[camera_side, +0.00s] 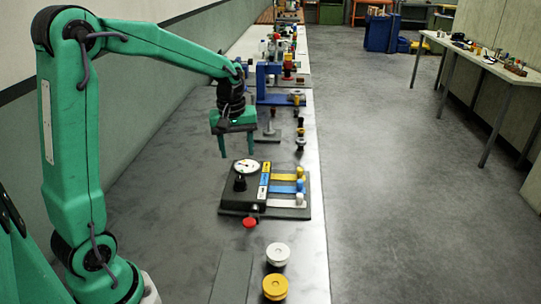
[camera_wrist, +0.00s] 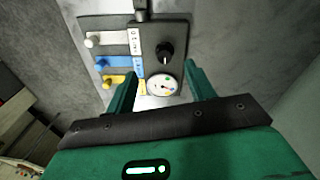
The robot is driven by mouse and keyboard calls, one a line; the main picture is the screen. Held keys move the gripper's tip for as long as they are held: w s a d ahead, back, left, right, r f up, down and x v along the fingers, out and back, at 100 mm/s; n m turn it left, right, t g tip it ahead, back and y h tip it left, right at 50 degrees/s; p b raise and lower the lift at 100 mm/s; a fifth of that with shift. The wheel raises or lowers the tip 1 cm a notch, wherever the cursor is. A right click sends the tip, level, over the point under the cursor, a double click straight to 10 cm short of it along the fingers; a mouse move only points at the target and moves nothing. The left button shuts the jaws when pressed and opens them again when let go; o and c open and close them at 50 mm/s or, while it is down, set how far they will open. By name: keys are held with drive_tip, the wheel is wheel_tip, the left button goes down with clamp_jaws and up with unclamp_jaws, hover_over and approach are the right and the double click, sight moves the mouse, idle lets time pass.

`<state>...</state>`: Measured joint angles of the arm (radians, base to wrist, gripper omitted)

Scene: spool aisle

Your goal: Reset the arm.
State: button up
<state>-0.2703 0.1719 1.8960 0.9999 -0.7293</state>
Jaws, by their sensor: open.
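My green arm reaches over the grey bench, and my gripper (camera_side: 237,150) hangs above and just behind a dark device panel (camera_side: 228,205). The gripper is open, with nothing between its fingers. In the wrist view its two green fingers (camera_wrist: 160,74) stand apart, with the panel (camera_wrist: 180,28) beyond them. The panel carries a round white gauge (camera_side: 246,167), a black knob (camera_side: 240,184), and yellow, blue and white strips ending in small knobs. The gauge (camera_wrist: 163,85) and black knob (camera_wrist: 166,51) also show in the wrist view.
A red knob (camera_side: 250,222) sits at the panel's front. White (camera_side: 278,253) and yellow (camera_side: 275,287) spools stand near the bench's front right. A blue stand (camera_side: 267,80) and other items fill the bench behind. A side table (camera_side: 480,58) stands across the open floor.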

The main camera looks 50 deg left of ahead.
drive_tip(key=s+d+r+m+t, duration=0.2)
drive_tip(key=s+d+m, duration=0.3)
drive_tip(key=s, duration=0.3)
drive_tip(key=s+d+r+m+t, duration=0.2)
drive_tip(key=s+d+r+m, duration=0.2)
drive_tip(key=s, duration=0.5)
drive_tip(key=shift+s+d+r+m+t, duration=0.3)
drive_tip(key=shift+d+m+t, duration=0.1)
drive_tip(key=shift+d+m, duration=0.75)
